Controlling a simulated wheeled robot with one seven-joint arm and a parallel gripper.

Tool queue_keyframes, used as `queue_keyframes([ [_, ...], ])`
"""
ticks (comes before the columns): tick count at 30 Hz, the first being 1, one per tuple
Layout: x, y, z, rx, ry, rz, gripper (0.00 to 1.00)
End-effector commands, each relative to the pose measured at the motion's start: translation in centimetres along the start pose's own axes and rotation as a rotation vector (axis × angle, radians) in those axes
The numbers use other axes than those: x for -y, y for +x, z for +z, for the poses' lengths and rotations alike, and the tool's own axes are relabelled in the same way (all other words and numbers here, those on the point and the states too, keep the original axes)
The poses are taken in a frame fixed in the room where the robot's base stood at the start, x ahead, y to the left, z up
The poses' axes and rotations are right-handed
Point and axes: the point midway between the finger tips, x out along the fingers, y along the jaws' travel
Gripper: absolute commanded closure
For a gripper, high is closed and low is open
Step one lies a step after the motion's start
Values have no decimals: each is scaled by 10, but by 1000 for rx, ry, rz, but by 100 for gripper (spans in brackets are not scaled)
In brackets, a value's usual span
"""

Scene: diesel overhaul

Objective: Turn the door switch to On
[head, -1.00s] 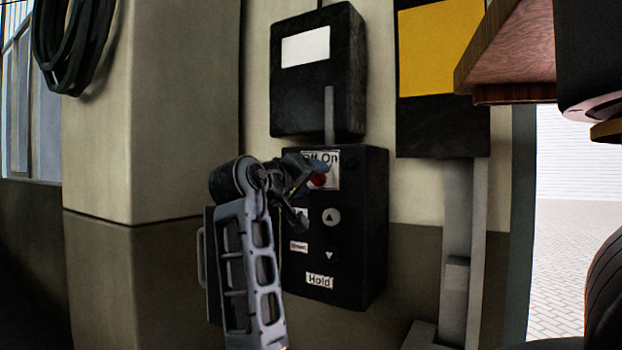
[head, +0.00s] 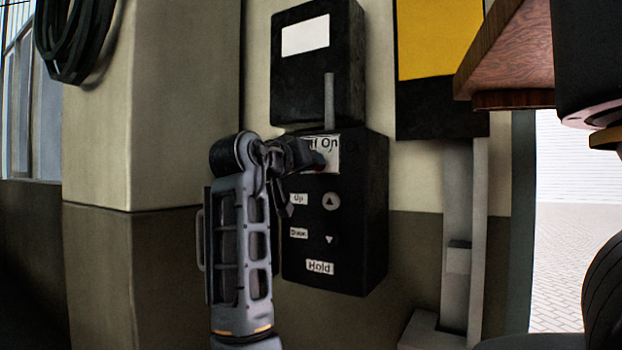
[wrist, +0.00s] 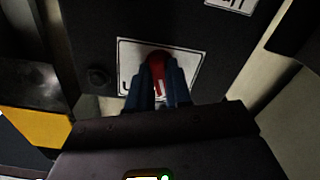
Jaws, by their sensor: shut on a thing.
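The door switch is a red knob (wrist: 157,66) on a white Off/On label (head: 331,150) at the top of a black control box (head: 345,225). In the wrist view my gripper (wrist: 159,80) is shut on the red knob, with a blue fingertip on either side of it. In the head view my gripper (head: 316,160) reaches the label from the left and covers its left part. The knob is mostly hidden there, and I cannot tell which way it points.
Below the switch the box has Up (head: 299,199), Down (head: 299,233) and Hold (head: 320,267) labels with arrow buttons. A second black box (head: 318,65) hangs above. A yellow and black panel (head: 440,45) and a wooden surface edge (head: 510,60) are to the right.

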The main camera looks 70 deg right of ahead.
Motion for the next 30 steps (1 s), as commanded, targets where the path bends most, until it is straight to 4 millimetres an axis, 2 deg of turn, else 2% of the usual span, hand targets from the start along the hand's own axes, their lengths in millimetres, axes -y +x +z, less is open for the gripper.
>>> queue_keyframes([
  [1, 3, 0, 8, 3, 73, -1, 92],
  [21, -1, 0, 7, 6, 1058, 1, 92],
  [25, -3, 1, 4, 5, 1140, 3, 92],
  [30, -4, 1, 3, 4, 1149, 3, 92],
])
